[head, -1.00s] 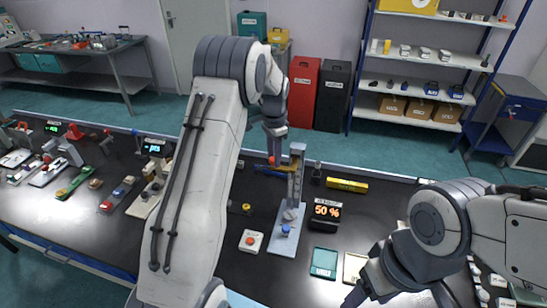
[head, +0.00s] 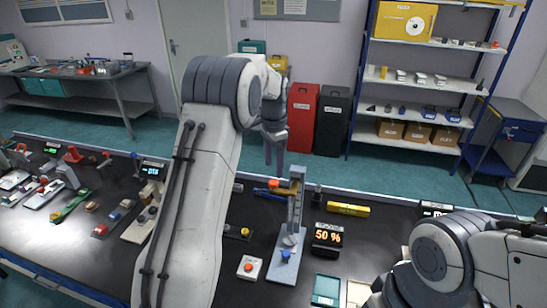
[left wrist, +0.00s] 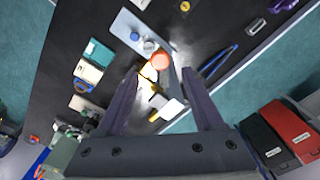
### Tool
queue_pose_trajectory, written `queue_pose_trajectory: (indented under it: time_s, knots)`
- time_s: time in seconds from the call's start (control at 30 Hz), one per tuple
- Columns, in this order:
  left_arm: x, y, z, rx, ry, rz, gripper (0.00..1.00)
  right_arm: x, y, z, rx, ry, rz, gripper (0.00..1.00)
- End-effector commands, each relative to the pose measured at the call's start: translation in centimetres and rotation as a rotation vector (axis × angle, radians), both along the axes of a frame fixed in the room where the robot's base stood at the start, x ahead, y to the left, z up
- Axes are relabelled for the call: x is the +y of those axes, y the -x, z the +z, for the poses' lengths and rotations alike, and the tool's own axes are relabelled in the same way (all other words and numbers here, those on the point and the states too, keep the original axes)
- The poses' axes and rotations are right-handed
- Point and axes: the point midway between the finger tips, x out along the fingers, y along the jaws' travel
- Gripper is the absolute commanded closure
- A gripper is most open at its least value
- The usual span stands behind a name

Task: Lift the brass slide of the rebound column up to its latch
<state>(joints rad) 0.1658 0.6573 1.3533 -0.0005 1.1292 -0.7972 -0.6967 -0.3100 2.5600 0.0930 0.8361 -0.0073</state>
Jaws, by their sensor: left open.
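The rebound column (head: 296,205) stands upright on its grey base plate (head: 283,266). Its brass slide (head: 288,189) sits near the top of the post, with an orange knob (head: 273,184) at its left end. My left gripper (head: 273,170) points down just above the knob, fingers apart, nothing held. In the left wrist view the orange knob (left wrist: 160,61) appears between the open fingertips (left wrist: 163,72), and part of the yellow slide (left wrist: 149,72) shows beside it. Whether the latch holds the slide is too small to tell. My right arm is at lower right; its gripper is out of view.
A display reading 50 % (head: 328,235) stands right of the column. A red-button box (head: 249,267) is at its left. Blue-handled pliers (head: 268,195) lie behind, and a yellow bar (head: 348,209) lies to the right.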

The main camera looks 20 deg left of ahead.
Motion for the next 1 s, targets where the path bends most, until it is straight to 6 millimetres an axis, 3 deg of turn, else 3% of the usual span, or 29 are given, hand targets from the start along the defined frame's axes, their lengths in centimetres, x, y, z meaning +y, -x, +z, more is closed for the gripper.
queue_pose_trajectory:
  time_s: [0.2,0.33,0.87,1.0]
  knots:
    - [0.0,-0.1,3.7,-0.004,-0.001,0.000,0.31,0.0,0.0,-1.4,0.000,0.000,0.001,0.31]
    - [0.0,-0.1,4.9,-0.001,0.000,0.000,0.31,0.0,0.0,-1.6,0.000,0.000,0.002,0.31]
    - [0.0,0.0,5.3,0.001,-0.001,0.000,0.31,0.0,0.0,-1.6,0.000,0.000,0.002,0.31]
    - [-2.3,0.8,4.9,-0.003,0.003,-0.008,0.31,0.0,0.0,-2.4,0.000,0.000,0.001,0.31]
